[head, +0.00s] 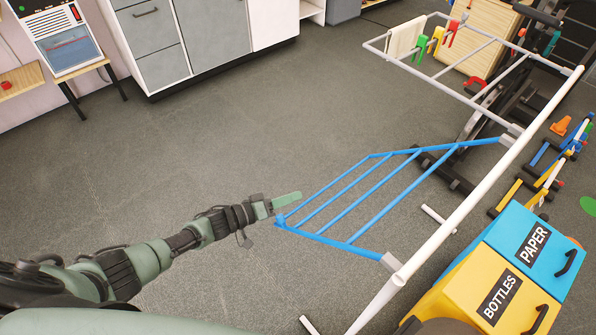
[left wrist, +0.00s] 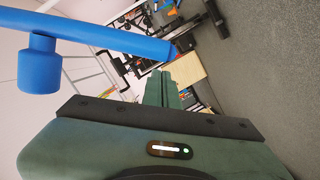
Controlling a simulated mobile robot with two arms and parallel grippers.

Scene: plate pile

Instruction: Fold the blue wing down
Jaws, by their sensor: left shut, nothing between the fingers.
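The blue wing (head: 370,205) is a frame of blue bars hinged to the white drying rack (head: 480,190). In the head view it slants from the white rail toward the left, its outer corner beside my left gripper (head: 287,200). The gripper's green fingers are shut and empty, just above that corner; I cannot tell whether they touch it. In the left wrist view the blue bar (left wrist: 95,37) and its round end piece cross the upper left, close to the shut fingers (left wrist: 160,88). My right gripper is not in view.
A grey-white wing (head: 450,75) on the rack's far side holds a cloth (head: 404,38) and coloured pegs. Yellow and blue bins (head: 490,300) stand at the lower right. Cabinets (head: 210,40) line the back left. The grey floor left of the rack is clear.

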